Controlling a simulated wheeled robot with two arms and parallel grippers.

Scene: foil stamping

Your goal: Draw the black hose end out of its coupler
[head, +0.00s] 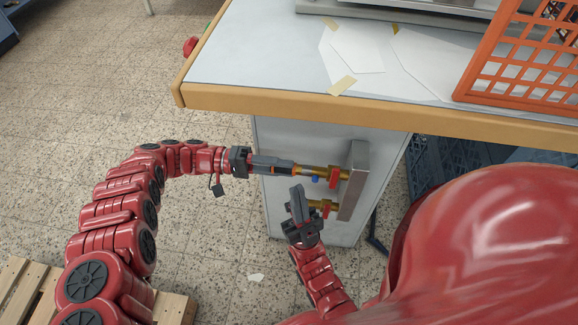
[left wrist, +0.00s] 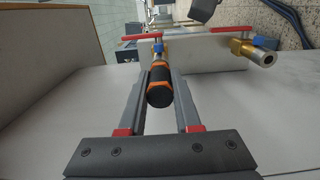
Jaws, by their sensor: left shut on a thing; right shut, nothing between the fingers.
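My left gripper (head: 292,167) is shut on the black hose end (left wrist: 160,92), a short black cylinder with orange bands that sits between its fingers in the left wrist view. The hose end is in line with the upper brass coupler (head: 315,172), which has a red lever and a blue part; it also shows in the left wrist view (left wrist: 158,48). Whether the hose end is still seated in it, I cannot tell. My right gripper (head: 296,190) is shut and empty, pointing up just below the left one, near the lower brass coupler (head: 317,204).
Both couplers stick out of a grey metal block (head: 352,190) on the cabinet side (head: 290,140). The worktop edge (head: 330,115) overhangs just above. An orange crate (head: 490,93) and paper sheets (head: 355,48) lie on top.

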